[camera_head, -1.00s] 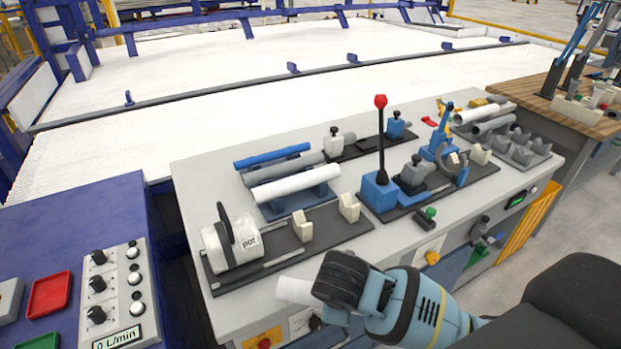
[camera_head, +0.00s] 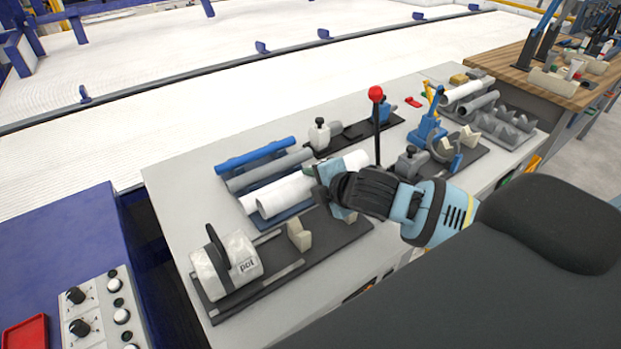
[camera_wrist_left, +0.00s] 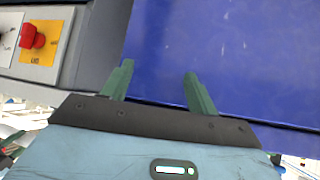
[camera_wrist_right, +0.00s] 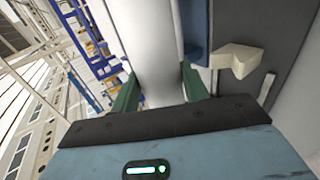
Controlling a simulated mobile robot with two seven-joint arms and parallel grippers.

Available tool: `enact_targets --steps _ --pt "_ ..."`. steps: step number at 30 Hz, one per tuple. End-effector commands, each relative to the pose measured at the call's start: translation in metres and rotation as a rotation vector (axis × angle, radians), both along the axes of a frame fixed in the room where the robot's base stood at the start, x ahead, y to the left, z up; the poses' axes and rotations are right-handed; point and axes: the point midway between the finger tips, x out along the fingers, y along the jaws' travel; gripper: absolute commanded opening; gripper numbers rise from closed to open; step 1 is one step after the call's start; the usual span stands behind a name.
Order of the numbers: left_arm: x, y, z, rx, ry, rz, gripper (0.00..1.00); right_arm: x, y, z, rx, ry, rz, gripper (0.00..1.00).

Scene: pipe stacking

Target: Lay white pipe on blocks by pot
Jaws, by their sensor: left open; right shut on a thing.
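My right gripper (camera_head: 322,194) is shut on a white pipe (camera_head: 352,160). The pipe slants over the front of the pipe rack, its near end close to the rack's own white pipe (camera_head: 252,200); contact is unclear. In the right wrist view the held pipe (camera_wrist_right: 152,40) runs between the green fingers, beside a cream notched block (camera_wrist_right: 238,58). My left gripper (camera_wrist_left: 157,70) is open and empty, over a blue surface.
The rack also holds a blue pipe (camera_head: 255,154) and a grey pipe (camera_head: 268,170). A red-knobbed lever (camera_head: 376,95) stands just behind my right gripper. A blue control desk (camera_head: 60,240) is at left. The grey table's left strip (camera_head: 180,205) is clear.

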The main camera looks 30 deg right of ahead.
Motion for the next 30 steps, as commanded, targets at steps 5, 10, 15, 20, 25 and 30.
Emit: enact_targets --steps 5,10,15,20,25,30 --pt "-0.001 -0.001 -0.001 -0.003 0.003 0.003 0.59 0.000 0.000 -0.003 0.002 0.001 -0.001 0.19" --pt "-0.001 -0.002 0.000 -0.006 0.002 0.004 0.59 0.000 0.000 -0.013 0.003 0.003 -0.002 0.19" --pt "0.000 -0.002 0.000 -0.007 0.001 0.005 0.59 -0.001 0.000 -0.030 0.002 0.004 -0.002 0.19" --pt "0.000 -0.003 0.000 -0.007 0.000 0.005 0.59 0.000 0.001 -0.047 0.004 0.003 -0.003 0.19" --pt "0.000 -0.003 0.001 -0.008 0.000 0.005 0.59 0.000 0.000 -0.064 0.003 0.003 -0.003 0.19" --pt "0.001 -0.003 0.001 -0.008 -0.002 0.005 0.59 -0.001 0.000 -0.081 0.002 0.004 -0.003 0.19"
